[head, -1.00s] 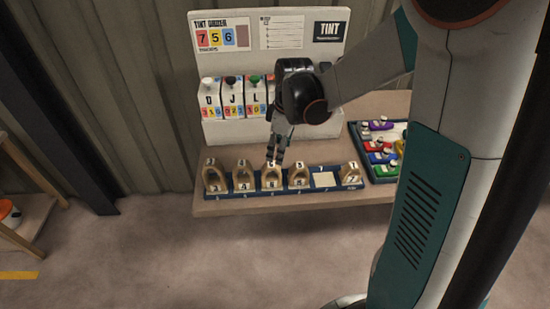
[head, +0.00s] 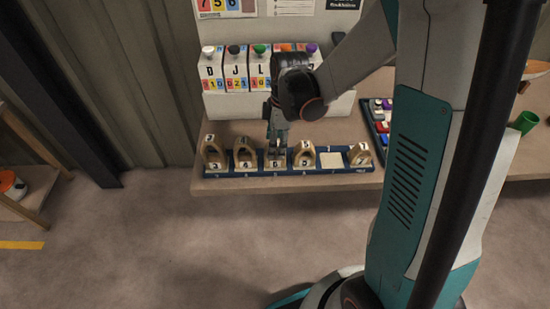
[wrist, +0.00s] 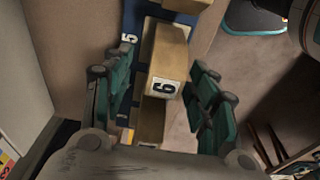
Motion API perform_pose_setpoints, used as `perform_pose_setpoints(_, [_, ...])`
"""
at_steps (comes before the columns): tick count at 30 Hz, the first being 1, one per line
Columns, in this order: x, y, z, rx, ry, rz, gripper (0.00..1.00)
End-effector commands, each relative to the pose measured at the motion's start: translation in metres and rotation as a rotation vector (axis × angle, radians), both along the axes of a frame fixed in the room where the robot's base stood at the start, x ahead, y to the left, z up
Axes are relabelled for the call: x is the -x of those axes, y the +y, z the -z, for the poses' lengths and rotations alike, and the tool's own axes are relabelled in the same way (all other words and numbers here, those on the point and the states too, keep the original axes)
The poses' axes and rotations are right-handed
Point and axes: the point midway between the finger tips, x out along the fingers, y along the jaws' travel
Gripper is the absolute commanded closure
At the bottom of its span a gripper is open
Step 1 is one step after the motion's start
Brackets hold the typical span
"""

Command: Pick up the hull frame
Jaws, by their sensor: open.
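Wooden arch-shaped hull frames with number tags stand in a row on a blue rack (head: 290,173) at the bench's front edge. My gripper (head: 277,152) is pointing down at the middle hull frame (head: 276,164) and hides most of it in the head view. In the wrist view, my open gripper (wrist: 160,92) has one teal finger on each side of this hull frame (wrist: 168,58), which has a tag reading 6. A gap shows beside the right finger; whether the left finger touches is unclear.
Other hull frames stand close on the left (head: 244,153) and right (head: 304,156). An empty pale slot (head: 331,160) lies farther right. White paint dispensers (head: 237,72) stand behind, and a tray of coloured pieces (head: 377,120) is at the right.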

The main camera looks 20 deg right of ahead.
Motion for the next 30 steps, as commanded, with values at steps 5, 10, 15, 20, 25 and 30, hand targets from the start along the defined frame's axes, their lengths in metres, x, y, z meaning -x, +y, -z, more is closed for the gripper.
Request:
perform_pose_setpoints(5, [0.002, 0.003, 0.018, 0.000, 0.000, 0.000, 0.46])
perform_pose_setpoints(10, [0.002, 0.006, 0.043, 0.000, 0.000, 0.000, 0.46])
perform_pose_setpoints(15, [0.002, 0.008, 0.051, 0.000, 0.000, 0.000, 0.46])
perform_pose_setpoints(20, [0.002, 0.008, 0.050, 0.000, 0.000, 0.000, 0.46])
perform_pose_setpoints(25, [0.002, 0.008, 0.050, 0.000, 0.000, 0.000, 0.85])
perform_pose_setpoints(30, [0.002, 0.007, 0.050, 0.000, 0.000, 0.000, 0.97])
